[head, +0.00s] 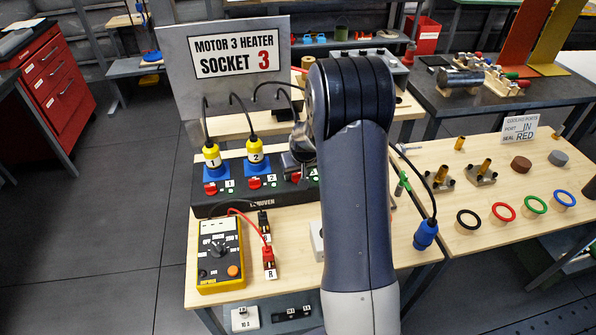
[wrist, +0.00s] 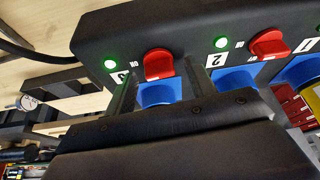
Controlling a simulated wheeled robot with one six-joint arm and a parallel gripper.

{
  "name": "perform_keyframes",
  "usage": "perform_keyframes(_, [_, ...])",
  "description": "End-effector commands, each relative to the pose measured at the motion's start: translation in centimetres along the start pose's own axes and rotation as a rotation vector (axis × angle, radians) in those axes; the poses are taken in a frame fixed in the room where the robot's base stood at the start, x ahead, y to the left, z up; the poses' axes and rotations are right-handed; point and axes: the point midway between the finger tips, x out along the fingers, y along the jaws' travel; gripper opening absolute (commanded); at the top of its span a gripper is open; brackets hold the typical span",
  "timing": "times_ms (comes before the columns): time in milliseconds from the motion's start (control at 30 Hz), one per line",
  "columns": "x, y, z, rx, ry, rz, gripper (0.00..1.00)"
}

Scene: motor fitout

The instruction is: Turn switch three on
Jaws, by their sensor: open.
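The black switch box (head: 245,200) stands on the wooden bench in the head view, with red switches and blue sockets along its front. In the wrist view, red switch three (wrist: 159,64) sits by the label 3, and the green lamp (wrist: 110,64) beside it looks lit. I cannot tell the switch's position. A blue socket (wrist: 160,92) is partly hidden by my gripper. My gripper (wrist: 163,85) is open, its two fingers pointing at the box on either side of this socket, close to switch three.
Red switch two (wrist: 268,44) and its bright green lamp (wrist: 221,42) are close on the right. Yellow plugs (head: 255,151) fill sockets 1 and 2. A yellow meter (head: 220,255) lies in front of the box.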

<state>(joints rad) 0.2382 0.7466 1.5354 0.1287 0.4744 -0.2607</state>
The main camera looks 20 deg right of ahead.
Motion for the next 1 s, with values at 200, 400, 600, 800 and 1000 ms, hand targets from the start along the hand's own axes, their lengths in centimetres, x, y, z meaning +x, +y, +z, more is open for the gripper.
perform_keyframes(200, [-0.03,0.0,0.0,0.0,0.0,0.0,0.4])
perform_keyframes(400, [-0.04,0.01,0.0,0.0,0.0,0.0,0.23])
perform_keyframes(600, [-0.05,0.02,-0.01,0.0,0.0,0.0,0.08])
perform_keyframes(800, [0.0,-0.04,0.01,0.032,-0.001,0.013,0.08])
perform_keyframes(1000, [-0.02,-0.07,-0.02,0.094,0.0,0.039,0.08])
